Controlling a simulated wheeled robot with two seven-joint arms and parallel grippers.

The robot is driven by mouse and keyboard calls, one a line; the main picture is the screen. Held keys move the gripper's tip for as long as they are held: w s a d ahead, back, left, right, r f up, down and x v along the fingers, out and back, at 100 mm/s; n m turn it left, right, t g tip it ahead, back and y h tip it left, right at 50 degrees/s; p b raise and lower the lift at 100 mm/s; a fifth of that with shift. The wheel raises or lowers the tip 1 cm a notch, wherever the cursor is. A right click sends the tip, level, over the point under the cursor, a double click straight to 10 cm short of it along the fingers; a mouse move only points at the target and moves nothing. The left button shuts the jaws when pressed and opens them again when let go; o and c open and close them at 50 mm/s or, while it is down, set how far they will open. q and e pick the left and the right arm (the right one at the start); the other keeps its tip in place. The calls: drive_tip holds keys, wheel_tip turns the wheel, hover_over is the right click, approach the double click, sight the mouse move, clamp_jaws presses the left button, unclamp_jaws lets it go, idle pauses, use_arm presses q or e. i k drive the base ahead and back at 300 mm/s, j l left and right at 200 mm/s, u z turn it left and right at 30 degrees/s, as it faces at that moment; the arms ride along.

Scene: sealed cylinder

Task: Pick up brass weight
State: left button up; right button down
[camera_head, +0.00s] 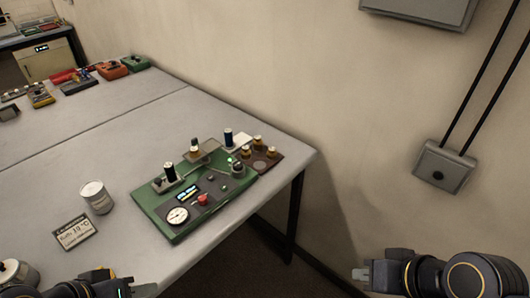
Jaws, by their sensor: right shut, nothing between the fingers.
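Several small brass weights sit on a brown block at the table's right end; one brass weight (257,140) is at its back, another (272,152) at its right and another (246,152) at its left. My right gripper (361,275) is shut and empty, off the table in front of the wall, well to the lower right of the weights. My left gripper (146,290) is at the bottom edge, near the table's front, far from the weights. It is partly cut off, and its finger gap cannot be made out.
A green instrument board (154,208) with a dial, red knob and cylinders lies left of the brown block (270,162). A white can (96,197) and a temperature sign (76,232) stand further left. Wall (330,110) runs behind the table. Bare tabletop (90,145) lies behind the can.

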sight(246, 152)
drive_tip(key=i+l+u, duration=0.35)
drive_tip(key=l+u, duration=0.2)
drive_tip(key=i+l+u, duration=0.25)
drive_tip(key=l+u, duration=0.55)
drive_tip(key=l, duration=0.15)
drive_tip(key=i, duration=0.05)
